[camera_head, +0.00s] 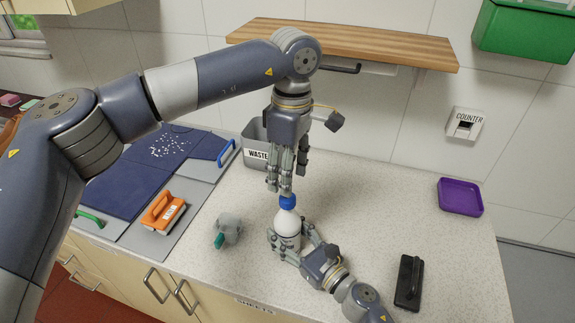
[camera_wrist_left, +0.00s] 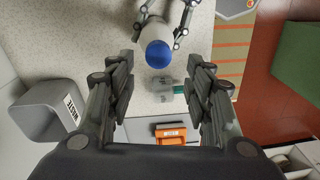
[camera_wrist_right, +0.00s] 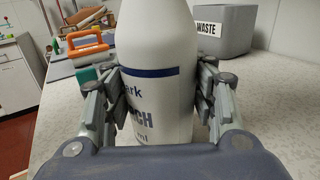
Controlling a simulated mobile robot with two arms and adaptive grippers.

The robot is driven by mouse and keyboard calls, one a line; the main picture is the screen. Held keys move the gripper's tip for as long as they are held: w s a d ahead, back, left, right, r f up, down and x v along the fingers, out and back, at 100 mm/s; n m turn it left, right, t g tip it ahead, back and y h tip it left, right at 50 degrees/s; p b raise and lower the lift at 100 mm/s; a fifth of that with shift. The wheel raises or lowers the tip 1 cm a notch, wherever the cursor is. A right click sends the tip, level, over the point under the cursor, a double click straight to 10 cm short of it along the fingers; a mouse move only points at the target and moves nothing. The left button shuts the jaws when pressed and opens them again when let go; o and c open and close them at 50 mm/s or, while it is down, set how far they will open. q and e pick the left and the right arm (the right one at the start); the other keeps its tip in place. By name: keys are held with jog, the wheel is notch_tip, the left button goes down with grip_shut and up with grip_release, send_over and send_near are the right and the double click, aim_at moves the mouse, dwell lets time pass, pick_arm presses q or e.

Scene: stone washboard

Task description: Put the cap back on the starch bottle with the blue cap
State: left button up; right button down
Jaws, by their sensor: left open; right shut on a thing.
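The white starch bottle (camera_head: 288,226) with blue lettering stands upright on the counter. The blue cap (camera_head: 287,202) sits at the top of its neck; whether it is screwed tight I cannot tell. My right gripper (camera_head: 290,245) is shut around the bottle's body, also seen close up in the right wrist view (camera_wrist_right: 158,90), where the bottle's top is out of frame. My left gripper (camera_head: 286,188) points down just above the cap with its fingers open. In the left wrist view the cap (camera_wrist_left: 158,54) shows from above, beyond the spread fingers, with nothing between them.
A small grey and teal object (camera_head: 228,228) lies left of the bottle. An orange-handled brush (camera_head: 162,211) and blue cloth (camera_head: 130,180) lie further left. A grey waste bin (camera_head: 257,156) stands behind. A purple tray (camera_head: 460,197) and black brush (camera_head: 409,282) are right, with clear counter between.

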pick_arm(q)
jog(key=n, duration=0.6)
jog(key=shift+r+n, duration=0.25)
jog(key=shift+n, duration=0.05)
jog(key=n, duration=0.6)
jog(key=shift+r, duration=0.15)
jog(key=n, duration=0.5)
jog(key=shift+r, duration=0.15)
jog(key=n, duration=0.6)
jog(key=shift+r+n, duration=0.2)
jog(key=shift+n, duration=0.1)
jog(key=shift+f, duration=4.05)
jog(key=shift+c, duration=0.4)
